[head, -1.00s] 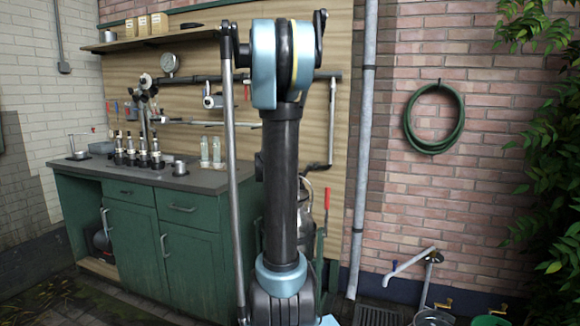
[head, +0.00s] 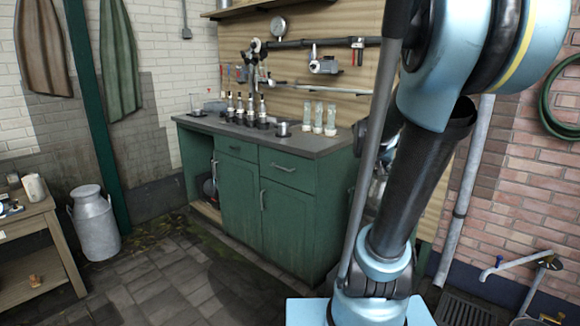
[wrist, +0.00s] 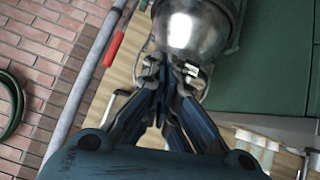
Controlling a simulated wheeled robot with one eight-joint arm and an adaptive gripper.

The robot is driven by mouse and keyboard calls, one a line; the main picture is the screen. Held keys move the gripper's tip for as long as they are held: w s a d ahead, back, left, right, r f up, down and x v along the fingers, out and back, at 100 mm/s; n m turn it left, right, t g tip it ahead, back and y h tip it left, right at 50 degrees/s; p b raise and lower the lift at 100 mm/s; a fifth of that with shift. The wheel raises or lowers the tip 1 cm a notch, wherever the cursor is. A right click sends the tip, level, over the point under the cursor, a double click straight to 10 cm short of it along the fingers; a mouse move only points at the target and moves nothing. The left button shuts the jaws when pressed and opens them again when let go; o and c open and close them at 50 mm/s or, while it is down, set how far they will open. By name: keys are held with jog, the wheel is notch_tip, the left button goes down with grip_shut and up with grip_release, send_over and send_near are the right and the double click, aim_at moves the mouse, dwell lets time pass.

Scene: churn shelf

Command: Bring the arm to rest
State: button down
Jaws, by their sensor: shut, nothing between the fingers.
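My gripper (wrist: 168,85) shows in the wrist view, its dark blue fingers drawn together and empty. A shiny metal vessel (wrist: 190,28) is just beyond the fingertips in that view; I cannot tell whether they touch it. In the head view my arm stands at the right, its upper joint high and its dark link leaning. My gripper cannot be made out in the head view.
A green cabinet (head: 241,206) with a grey worktop (head: 305,146) stands behind, left of my arm. A milk churn (head: 94,222) and a wooden table (head: 40,241) are at the left. The paved floor (head: 150,275) between is clear. A downpipe (head: 463,200) runs at the right.

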jog(key=s+a+f+n+g+y, duration=0.1)
jog(key=s+a+f, duration=0.3)
jog(key=s, duration=0.4)
jog(key=s+a+f+n+g+y, duration=0.2)
jog(key=s+a+f+n+y, duration=0.1)
jog(key=s+a, duration=0.3)
jog(key=s+a+f+n+g+y, duration=0.2)
jog(key=s+a+f, duration=0.4)
jog(key=s, duration=0.3)
jog(key=shift+s+y, duration=0.3)
jog(key=shift+s, duration=0.05)
jog(key=shift+f, duration=0.1)
jog(key=shift+w+f, duration=0.2)
jog(key=shift+w, duration=0.3)
